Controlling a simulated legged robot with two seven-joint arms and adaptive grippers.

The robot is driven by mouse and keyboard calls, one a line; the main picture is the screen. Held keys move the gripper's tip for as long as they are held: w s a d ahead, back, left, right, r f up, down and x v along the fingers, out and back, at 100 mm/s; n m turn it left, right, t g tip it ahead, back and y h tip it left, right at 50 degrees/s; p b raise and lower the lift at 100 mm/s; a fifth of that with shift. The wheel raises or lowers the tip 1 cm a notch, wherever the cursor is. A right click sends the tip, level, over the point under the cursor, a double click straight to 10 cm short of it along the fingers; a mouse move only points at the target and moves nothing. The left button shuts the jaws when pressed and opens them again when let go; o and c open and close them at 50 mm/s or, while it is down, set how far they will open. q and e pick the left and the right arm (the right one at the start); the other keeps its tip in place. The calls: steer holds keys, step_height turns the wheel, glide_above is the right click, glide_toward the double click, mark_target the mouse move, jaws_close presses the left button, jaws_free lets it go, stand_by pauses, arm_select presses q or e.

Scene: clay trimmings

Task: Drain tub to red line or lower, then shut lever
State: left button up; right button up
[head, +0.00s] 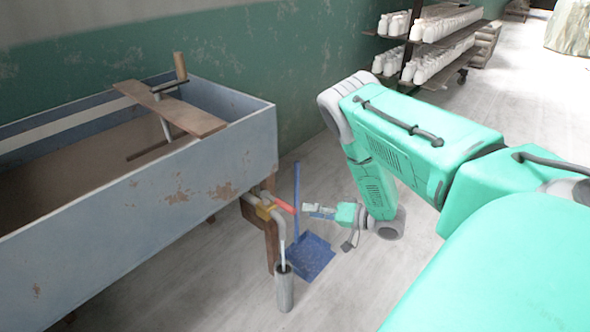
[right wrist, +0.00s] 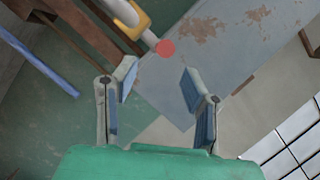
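The grey-blue tub (head: 120,205) stands at left with a brown surface (head: 75,165) inside. I cannot make out a red line. A drain pipe (head: 279,222) with a yellow valve (head: 264,211) sits at the tub's near right corner. The red lever (head: 284,206) sticks out from the valve toward my right gripper (head: 318,211). In the right wrist view, the gripper (right wrist: 158,82) is open and empty. The lever's round red end (right wrist: 165,48) shows just beyond the fingertips, apparently apart from them. My left gripper is not in view.
A grey cylinder (head: 284,292) stands below the pipe, with a pale strand between them. A blue dustpan (head: 318,262) with an upright blue handle (head: 296,190) is close to my gripper. A plank (head: 170,108) lies across the tub. Shelves of white bottles (head: 440,45) stand behind.

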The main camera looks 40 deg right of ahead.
steer(key=v, duration=0.3)
steer(key=shift+s+d, duration=0.15)
steer(key=shift+s, duration=0.2)
steer(key=s+a+f+n+g+h, duration=0.2)
steer(key=a+f+g, duration=0.2)
steer(key=a, duration=0.4)
steer(key=s+a+f+n+g+h, duration=0.2)
steer(key=s+a+f+g, duration=0.1)
steer(key=a, duration=0.4)
steer(key=s+a+n+g, duration=0.2)
steer(key=s+a+g, duration=0.1)
steer(key=s, duration=0.4)
steer(key=s+a+r+n+g+h, duration=0.1)
steer(key=s+a+n+g, duration=0.1)
steer(key=s, duration=0.6)
steer(key=shift+a+g+h, duration=0.3)
steer(key=shift+a+g, duration=0.5)
steer(key=shift+g, duration=0.2)
steer(key=shift+a+r, duration=0.2)
steer(key=shift+a, duration=0.1)
steer(key=shift+d+f, duration=0.1)
steer(key=shift+d, duration=0.1)
